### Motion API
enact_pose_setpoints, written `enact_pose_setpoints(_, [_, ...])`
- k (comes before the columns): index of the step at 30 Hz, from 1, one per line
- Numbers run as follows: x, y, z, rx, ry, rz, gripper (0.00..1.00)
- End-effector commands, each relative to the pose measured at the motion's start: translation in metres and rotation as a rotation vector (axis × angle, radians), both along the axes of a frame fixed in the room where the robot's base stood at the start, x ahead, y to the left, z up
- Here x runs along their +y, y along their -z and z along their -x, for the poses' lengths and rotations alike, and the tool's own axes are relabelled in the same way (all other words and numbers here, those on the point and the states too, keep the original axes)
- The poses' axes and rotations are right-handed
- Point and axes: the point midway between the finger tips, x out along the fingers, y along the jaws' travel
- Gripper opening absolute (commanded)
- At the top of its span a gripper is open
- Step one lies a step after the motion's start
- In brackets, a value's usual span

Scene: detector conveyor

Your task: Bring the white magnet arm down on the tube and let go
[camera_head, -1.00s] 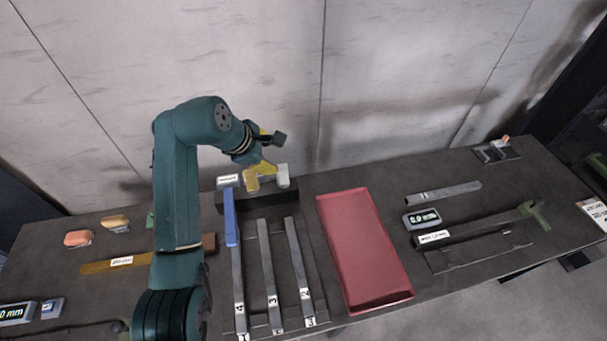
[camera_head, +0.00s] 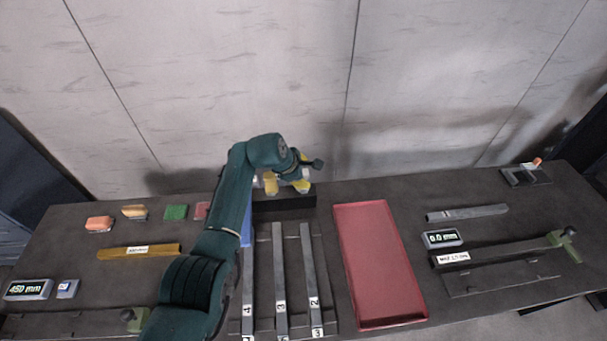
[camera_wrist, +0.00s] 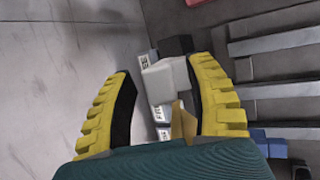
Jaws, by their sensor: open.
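The white block (camera_wrist: 165,79), likely the magnet arm, shows in the wrist view between the two yellow fingers of my gripper (camera_wrist: 163,75). The fingers are apart on either side of it; I cannot tell whether they touch it. A tan wedge-shaped piece (camera_wrist: 183,122) stands nearer, by the right finger. In the head view my gripper (camera_head: 287,187) is over the dark block (camera_head: 290,206) at the back of the table, and largely hides the white block. Grey tubes (camera_head: 281,270) with number labels lie side by side in front. I cannot tell which tube is meant.
A gauge (camera_head: 442,238) and a loose grey tube (camera_head: 467,213) are further right. The wall stands close behind the table.

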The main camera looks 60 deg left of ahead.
Motion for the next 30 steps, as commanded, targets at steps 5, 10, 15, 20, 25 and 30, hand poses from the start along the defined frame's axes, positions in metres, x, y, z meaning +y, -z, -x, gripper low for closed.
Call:
enact_pose_setpoints(5, [0.0006, 0.0009, -0.0011, -0.001, -0.001, -0.002, 0.54])
enact_pose_setpoints(10, [0.0006, 0.0009, -0.0009, 0.000, 0.000, -0.001, 0.42])
enact_pose_setpoints(15, [0.0005, 0.0008, -0.0008, 0.000, 0.000, -0.001, 0.10])
enact_pose_setpoints(20, [0.0004, 0.0011, -0.0007, 0.000, 0.000, 0.000, 0.00])
enact_pose_setpoints(25, [0.0001, 0.0020, -0.0006, -0.001, -0.001, -0.002, 0.00])
enact_pose_setpoints(30, [-0.0010, 0.0052, -0.0002, -0.008, 0.000, -0.025, 0.00])
